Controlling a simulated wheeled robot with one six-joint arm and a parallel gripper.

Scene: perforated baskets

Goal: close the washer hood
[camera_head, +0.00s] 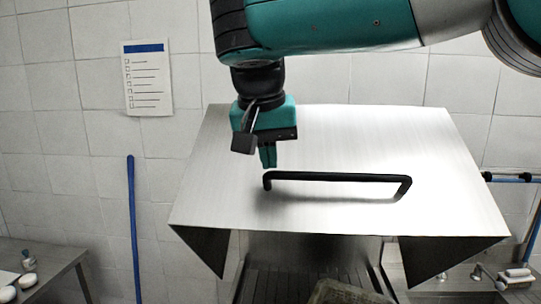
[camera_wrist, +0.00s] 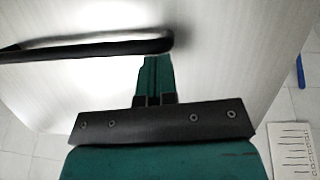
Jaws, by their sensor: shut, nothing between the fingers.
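The washer hood (camera_head: 330,140) is a brushed steel cover, raised, with its lower edge above the open bay. Its black bar handle (camera_head: 340,177) runs across the front face. My gripper (camera_head: 268,163) points down with its fingers together, just above and behind the handle's left end in the head view. In the wrist view the closed fingers (camera_wrist: 157,62) are by the handle's end (camera_wrist: 150,45), over the hood's steel surface (camera_wrist: 230,60). I cannot tell whether they touch the handle or the hood.
Below the hood is a slatted bed (camera_head: 300,283) with part of a basket (camera_head: 345,292) at the bottom edge. A steel side table (camera_head: 55,272) stands at left, and a counter with taps (camera_head: 480,280) at right. A checklist (camera_head: 147,78) hangs on the tiled wall.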

